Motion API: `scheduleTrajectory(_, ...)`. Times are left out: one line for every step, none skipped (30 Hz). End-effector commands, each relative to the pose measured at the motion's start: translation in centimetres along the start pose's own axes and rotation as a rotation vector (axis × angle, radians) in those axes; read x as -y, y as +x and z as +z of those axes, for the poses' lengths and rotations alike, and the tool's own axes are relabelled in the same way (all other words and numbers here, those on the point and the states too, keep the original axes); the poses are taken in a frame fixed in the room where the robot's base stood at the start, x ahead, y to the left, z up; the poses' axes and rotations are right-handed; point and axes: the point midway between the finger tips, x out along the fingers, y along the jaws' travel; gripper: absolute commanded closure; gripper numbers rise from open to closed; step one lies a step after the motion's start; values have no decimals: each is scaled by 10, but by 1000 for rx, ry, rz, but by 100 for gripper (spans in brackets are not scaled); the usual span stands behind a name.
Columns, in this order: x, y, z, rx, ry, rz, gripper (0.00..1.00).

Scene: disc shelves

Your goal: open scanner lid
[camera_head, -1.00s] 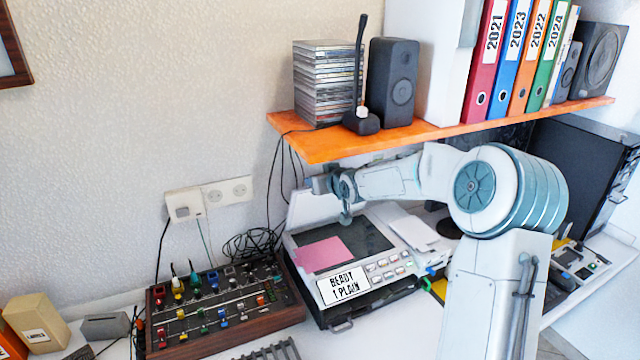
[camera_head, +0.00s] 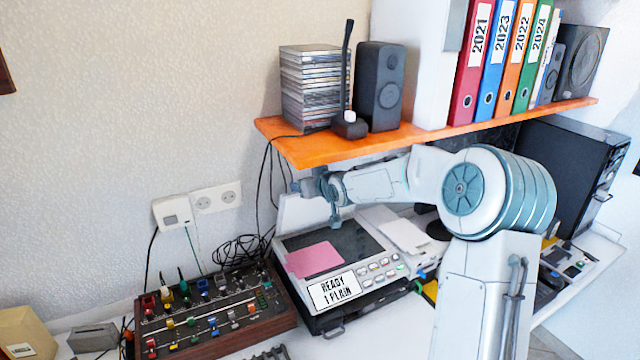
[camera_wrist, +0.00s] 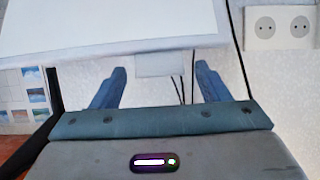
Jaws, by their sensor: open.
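The scanner (camera_head: 360,290) stands on the desk with its dark glass (camera_head: 345,243) uncovered. A pink sheet (camera_head: 314,260) lies on the glass. The white lid (camera_head: 292,215) stands raised at the back of the scanner, partly hidden by my arm. My gripper (camera_head: 299,187) is by the lid's upper edge, under the orange shelf. In the wrist view, my gripper's two blue fingers (camera_wrist: 160,82) are apart with nothing seen between them. A white panel with a grey border, seemingly the lid (camera_wrist: 110,25), fills the top of that view, close to the fingertips. Contact cannot be told.
The orange shelf (camera_head: 330,150) hangs just above my arm, with a CD stack (camera_head: 310,90), a speaker (camera_head: 382,88) and binders. A mixer (camera_head: 210,315) stands left of the scanner. Cables (camera_head: 240,250) lie behind. White papers (camera_head: 405,235) lie on the scanner's right.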

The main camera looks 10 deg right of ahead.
Motion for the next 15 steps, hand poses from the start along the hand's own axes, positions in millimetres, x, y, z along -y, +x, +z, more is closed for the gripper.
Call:
scheduleTrajectory(-1,-4,0,-1,0,2,31)
scheduleTrajectory(-2,-7,-1,-1,0,2,31)
scheduleTrajectory(-2,-12,0,-1,0,3,31)
scheduleTrajectory(-2,-16,0,-1,0,3,31)
scheduleTrajectory(-2,-20,0,-1,0,4,31)
scheduleTrajectory(-2,-25,0,0,-1,5,31)
scheduleTrajectory(-2,-29,0,-1,0,5,31)
scheduleTrajectory(-3,-33,-1,-1,1,5,31)
scheduleTrajectory(-3,-38,-1,-1,1,4,31)
scheduleTrajectory(-4,-42,-1,-1,1,6,31)
scheduleTrajectory(-3,-46,-1,-1,0,5,31)
scheduleTrajectory(-3,-51,0,0,0,6,31)
scheduleTrajectory(-3,-55,0,-1,-1,5,31)
scheduleTrajectory(-3,-58,-1,-1,1,6,31)
scheduleTrajectory(-3,-63,-1,-1,1,6,31)
